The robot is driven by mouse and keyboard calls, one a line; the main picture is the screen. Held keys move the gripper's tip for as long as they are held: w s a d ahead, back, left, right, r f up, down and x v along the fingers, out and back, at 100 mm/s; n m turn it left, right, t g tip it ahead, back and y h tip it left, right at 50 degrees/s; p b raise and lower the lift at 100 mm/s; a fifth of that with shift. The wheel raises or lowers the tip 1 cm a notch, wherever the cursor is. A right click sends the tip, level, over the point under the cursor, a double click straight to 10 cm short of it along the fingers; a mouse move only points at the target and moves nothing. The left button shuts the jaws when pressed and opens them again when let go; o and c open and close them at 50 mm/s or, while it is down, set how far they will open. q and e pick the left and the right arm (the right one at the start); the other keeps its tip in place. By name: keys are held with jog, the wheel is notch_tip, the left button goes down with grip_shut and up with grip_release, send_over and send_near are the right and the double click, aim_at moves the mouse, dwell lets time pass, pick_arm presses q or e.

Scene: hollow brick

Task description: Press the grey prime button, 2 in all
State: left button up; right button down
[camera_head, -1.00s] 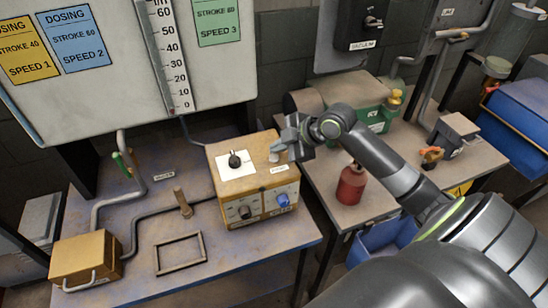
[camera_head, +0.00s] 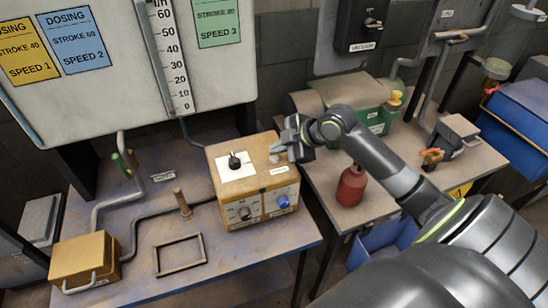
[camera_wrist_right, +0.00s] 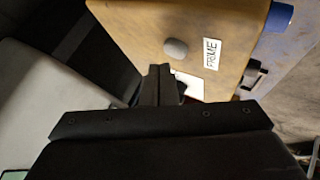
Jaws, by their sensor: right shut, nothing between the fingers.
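The grey prime button (camera_wrist_right: 175,49) is a small round knob on top of the yellow dosing box (camera_head: 224,156). In the right wrist view it sits beside a white PRIME label (camera_wrist_right: 212,54). It also shows in the head view (camera_head: 274,158), just left of my right gripper's tips. My right gripper (camera_head: 283,149) is shut and empty, at the right edge of the box top. In the right wrist view its closed fingertips (camera_wrist_right: 160,70) are close to the button, with a gap in the picture. I cannot tell their height above the box. My left gripper is not in view.
The box top also has a black knob (camera_head: 234,161) on a white plate; its front has a dark knob (camera_head: 244,213) and a blue knob (camera_head: 283,202). A wooden peg (camera_head: 182,203) and an empty frame (camera_head: 180,254) are on the table. A red bottle (camera_head: 351,186) stands right.

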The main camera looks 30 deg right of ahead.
aim_at(278, 159)
jog(key=shift+f, duration=0.1)
dwell(0.7)
jog(key=shift+f, duration=0.35)
jog(key=shift+f+b, duration=0.45)
jog(key=shift+b, duration=0.05)
dwell(0.5)
dwell(0.4)
jog(key=shift+r+p, duration=0.8)
jog(key=shift+r, duration=0.1)
jog(key=shift+r, duration=0.1)
notch_tip(278, 159, up, 5)
jog(key=p, duration=0.4)
